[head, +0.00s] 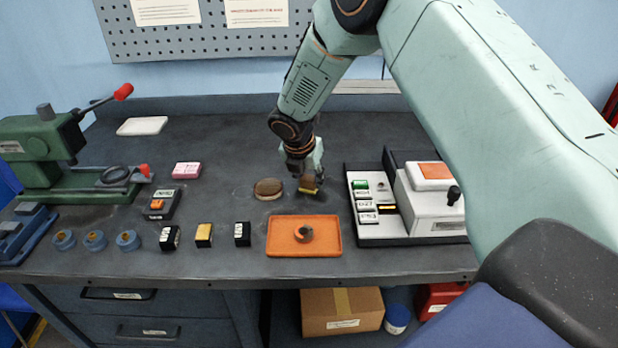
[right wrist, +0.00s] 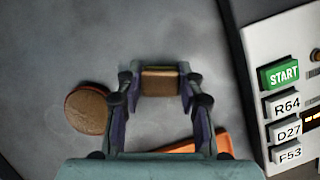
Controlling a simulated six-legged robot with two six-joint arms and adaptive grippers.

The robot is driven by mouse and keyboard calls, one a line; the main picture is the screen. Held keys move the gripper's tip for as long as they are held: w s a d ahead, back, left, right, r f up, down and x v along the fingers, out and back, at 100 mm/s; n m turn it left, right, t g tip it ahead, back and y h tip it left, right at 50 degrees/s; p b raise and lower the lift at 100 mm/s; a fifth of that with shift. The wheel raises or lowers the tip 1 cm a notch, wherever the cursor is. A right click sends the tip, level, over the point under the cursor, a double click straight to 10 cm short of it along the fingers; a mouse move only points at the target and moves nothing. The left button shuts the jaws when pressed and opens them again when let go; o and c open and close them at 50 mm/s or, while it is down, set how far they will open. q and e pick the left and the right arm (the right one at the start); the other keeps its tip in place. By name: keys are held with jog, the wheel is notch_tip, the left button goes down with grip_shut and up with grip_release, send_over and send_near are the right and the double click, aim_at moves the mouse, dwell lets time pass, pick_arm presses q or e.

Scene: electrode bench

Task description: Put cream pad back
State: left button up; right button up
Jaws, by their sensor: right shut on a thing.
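My right gripper (head: 310,178) is shut on a small brown block with a yellow lower edge (head: 309,191), over the middle of the bench. In the right wrist view the block's brown face (right wrist: 160,83) shows between the two fingers. A flat cream pad (head: 142,126) lies at the back left of the bench, far from my gripper. A round brown pad (head: 268,188) lies just left of my gripper; it also shows in the right wrist view (right wrist: 87,109). My left gripper is not in view.
An orange tray (head: 275,246) with a dark ring piece (head: 304,233) lies in front of my gripper. A white device with a green START key (head: 361,184) stands to the right. Small blocks (head: 204,235) and blue rings (head: 95,240) line the front left. A green press (head: 50,150) stands far left.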

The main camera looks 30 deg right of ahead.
jog(key=shift+s+a, duration=0.1)
jog(key=shift+a, duration=0.25)
jog(key=o, duration=1)
jog(key=shift+d+f, duration=0.2)
jog(key=shift+d, duration=0.05)
jog(key=shift+a+r, duration=0.1)
jog(key=shift+a+r, duration=0.1)
jog(key=shift+r, duration=0.3)
jog(key=p+v, duration=0.1)
jog(key=v, duration=1)
jog(key=shift+r+p, duration=0.25)
jog(key=shift+p, duration=0.1)
